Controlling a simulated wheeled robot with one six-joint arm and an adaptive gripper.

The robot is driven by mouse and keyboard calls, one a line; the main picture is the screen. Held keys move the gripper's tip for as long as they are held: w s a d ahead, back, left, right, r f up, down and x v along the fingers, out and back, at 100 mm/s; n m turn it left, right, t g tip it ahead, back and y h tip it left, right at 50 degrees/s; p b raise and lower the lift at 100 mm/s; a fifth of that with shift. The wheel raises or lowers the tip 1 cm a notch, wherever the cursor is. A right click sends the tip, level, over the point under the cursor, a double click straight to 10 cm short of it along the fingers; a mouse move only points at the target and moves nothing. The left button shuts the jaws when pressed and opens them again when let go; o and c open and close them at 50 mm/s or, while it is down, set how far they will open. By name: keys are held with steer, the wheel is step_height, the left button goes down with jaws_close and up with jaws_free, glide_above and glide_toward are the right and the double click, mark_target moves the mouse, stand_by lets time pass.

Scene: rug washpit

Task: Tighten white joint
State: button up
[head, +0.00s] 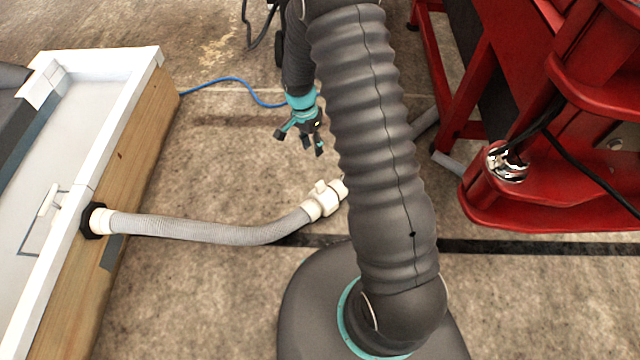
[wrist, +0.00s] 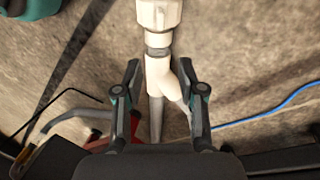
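The white joint (head: 323,199) sits at the free end of a grey ribbed hose (head: 200,228) near the floor, partly hidden by my arm in the head view. In the wrist view its ribbed white collar (wrist: 158,14) is at the top edge, above a branched white fitting (wrist: 160,76). A bare stretch of thread or neck shows between collar and fitting. My gripper (head: 306,142) points down, open and empty, apart from the joint. In the wrist view my gripper's fingers (wrist: 160,75) stand on either side of the fitting; I see no grip on it.
The hose's other end meets a black fitting (head: 94,221) on the wood-sided white pit (head: 118,85) at left. A red machine frame (head: 540,205) stands at right. A blue cable (head: 235,82) and a dark floor channel (head: 520,247) cross the floor.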

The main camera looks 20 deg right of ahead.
glide_toward(319, 183)
steer(key=shift+m, duration=0.4)
steer(key=f, duration=0.3)
steer(key=s+f, duration=0.1)
steer(key=f, duration=0.3)
steer(key=d+f, duration=0.1)
steer(key=f, duration=0.3)
steer(key=shift+s+d, duration=0.1)
steer(key=shift+s, duration=0.25)
jaws_close()
